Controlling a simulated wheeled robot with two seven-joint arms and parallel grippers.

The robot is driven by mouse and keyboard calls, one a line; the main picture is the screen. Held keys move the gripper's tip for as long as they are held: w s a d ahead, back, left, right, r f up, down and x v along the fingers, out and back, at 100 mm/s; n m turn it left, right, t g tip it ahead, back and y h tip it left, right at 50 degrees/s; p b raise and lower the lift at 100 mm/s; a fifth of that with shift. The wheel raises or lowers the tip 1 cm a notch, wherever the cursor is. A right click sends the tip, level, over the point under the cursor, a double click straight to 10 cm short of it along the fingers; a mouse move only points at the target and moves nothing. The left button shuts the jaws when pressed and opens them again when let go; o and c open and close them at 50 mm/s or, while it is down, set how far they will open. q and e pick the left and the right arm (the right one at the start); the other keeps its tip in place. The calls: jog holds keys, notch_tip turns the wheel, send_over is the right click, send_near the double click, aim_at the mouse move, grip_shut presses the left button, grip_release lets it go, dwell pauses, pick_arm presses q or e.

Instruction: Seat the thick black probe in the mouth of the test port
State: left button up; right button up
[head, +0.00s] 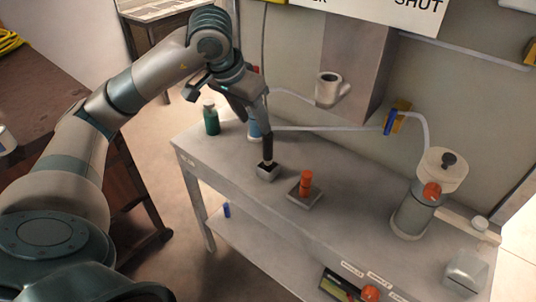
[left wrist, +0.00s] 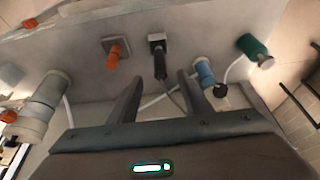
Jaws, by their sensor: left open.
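The thick black probe (head: 267,148) stands upright in a small square block (head: 267,173) on the grey bench. In the left wrist view the probe (left wrist: 160,64) shows ahead of and between my fingers, with a dark cable trailing from it. My left gripper (head: 262,122) is open and empty, just above the probe; its fingertips also show in the left wrist view (left wrist: 159,80). I cannot tell whether they touch it. A white fitting with a dark round mouth (head: 328,78), likely the test port, is on the grey wall box. My right gripper is not in view.
An orange probe (head: 306,183) stands in a second block to the right. A green bottle (head: 211,120) and a blue bottle (head: 253,130) stand behind left. A grey canister (head: 411,215) stands at the bench's right. A white hose (head: 325,128) runs along the back.

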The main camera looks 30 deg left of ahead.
aim_at(264, 143)
pick_arm(q)
jog(key=p+x, duration=0.1)
jog(key=x, duration=0.9)
jog(key=shift+f+p, duration=0.2)
jog(key=shift+p, duration=0.2)
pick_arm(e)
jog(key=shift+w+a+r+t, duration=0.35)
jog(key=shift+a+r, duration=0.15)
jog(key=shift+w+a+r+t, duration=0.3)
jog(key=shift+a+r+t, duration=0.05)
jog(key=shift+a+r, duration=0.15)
pick_arm(q)
jog(key=shift+w+f+p, duration=0.15)
jog(key=shift+f+p, duration=0.2)
jog(key=shift+f, duration=0.15)
jog(key=shift+w+d+f, duration=0.1)
jog(key=shift+f, duration=0.2)
jog(key=p+x, duration=0.1)
jog(key=x, duration=0.2)
jog(key=shift+f, duration=0.25)
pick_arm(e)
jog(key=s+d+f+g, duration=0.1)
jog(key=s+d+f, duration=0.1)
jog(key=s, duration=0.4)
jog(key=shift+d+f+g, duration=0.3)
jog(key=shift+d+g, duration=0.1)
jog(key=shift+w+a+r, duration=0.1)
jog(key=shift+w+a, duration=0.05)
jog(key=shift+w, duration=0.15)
